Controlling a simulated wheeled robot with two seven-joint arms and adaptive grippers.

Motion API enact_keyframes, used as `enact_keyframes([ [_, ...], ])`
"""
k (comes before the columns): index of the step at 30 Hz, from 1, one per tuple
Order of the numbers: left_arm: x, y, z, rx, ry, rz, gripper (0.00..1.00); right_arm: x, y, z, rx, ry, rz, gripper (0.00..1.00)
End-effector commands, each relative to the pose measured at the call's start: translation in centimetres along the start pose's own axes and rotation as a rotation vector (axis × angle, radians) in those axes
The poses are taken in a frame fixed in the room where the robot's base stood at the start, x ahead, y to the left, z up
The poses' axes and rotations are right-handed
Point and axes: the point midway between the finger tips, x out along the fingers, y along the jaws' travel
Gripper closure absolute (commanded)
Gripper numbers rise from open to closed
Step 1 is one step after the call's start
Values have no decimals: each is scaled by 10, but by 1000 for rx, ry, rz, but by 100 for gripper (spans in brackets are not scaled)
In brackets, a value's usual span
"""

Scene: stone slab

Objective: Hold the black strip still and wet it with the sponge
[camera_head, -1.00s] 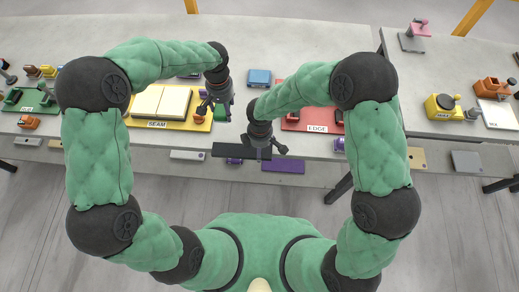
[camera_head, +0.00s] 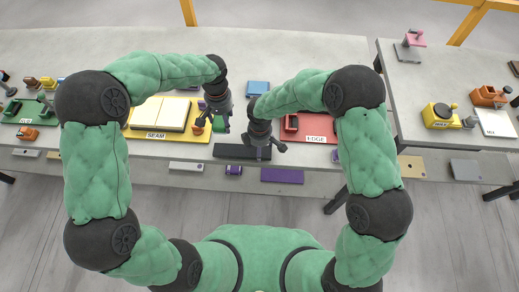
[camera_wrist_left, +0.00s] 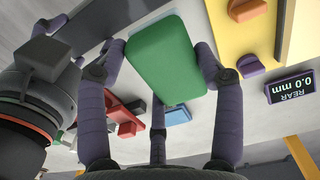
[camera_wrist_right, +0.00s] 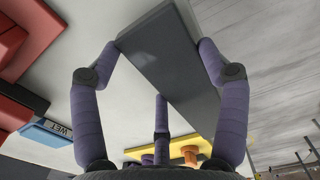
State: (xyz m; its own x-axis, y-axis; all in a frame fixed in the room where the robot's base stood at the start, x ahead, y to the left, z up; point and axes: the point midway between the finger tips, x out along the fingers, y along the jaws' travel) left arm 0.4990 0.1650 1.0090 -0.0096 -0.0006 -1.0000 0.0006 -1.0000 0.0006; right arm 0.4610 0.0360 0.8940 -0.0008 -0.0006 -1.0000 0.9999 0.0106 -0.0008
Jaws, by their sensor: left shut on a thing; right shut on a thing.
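The black strip (camera_head: 236,151) lies lengthwise along the front edge of the stone slab, between the two boards. My right gripper (camera_head: 266,150) is shut on the strip near its right end; the strip also shows between the fingers in the right wrist view (camera_wrist_right: 172,62). My left gripper (camera_head: 217,122) is shut on the green sponge (camera_wrist_left: 165,58), behind the strip's left end. The sponge shows fully in the left wrist view, with the strip (camera_wrist_left: 112,27) beyond it, apart in the picture. Whether the strip rests on the slab I cannot tell.
A yellow SEAM board (camera_head: 143,133) stands left of my left gripper, a red EDGE fixture (camera_head: 316,128) right of my right one. A blue WET tray (camera_head: 258,88) sits behind. Purple pieces (camera_head: 283,175) lie on a lower ledge in front. A small display (camera_wrist_left: 290,88) reads REAR 0.0 mm.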

Motion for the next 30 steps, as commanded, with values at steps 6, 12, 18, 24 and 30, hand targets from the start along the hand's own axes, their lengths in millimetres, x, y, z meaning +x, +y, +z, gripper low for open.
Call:
enact_keyframes([
  [6, 0, 0, 0, 0, 0, 0, 72, 1, 12, 0, 1, 2, 2, 81],
  [12, 0, 0, 0, 0, 0, 0, 72, 3, 22, 0, 1, 1, 2, 81],
  [18, 0, 0, 0, 0, 0, 0, 72, 4, 32, 0, 2, 2, 3, 81],
  [24, 0, 0, 0, 0, 0, 0, 72, 5, 38, 0, 0, 1, 3, 81],
  [30, 0, 0, 0, 0, 0, 0, 72, 5, 39, 0, 0, 1, 2, 81],
])
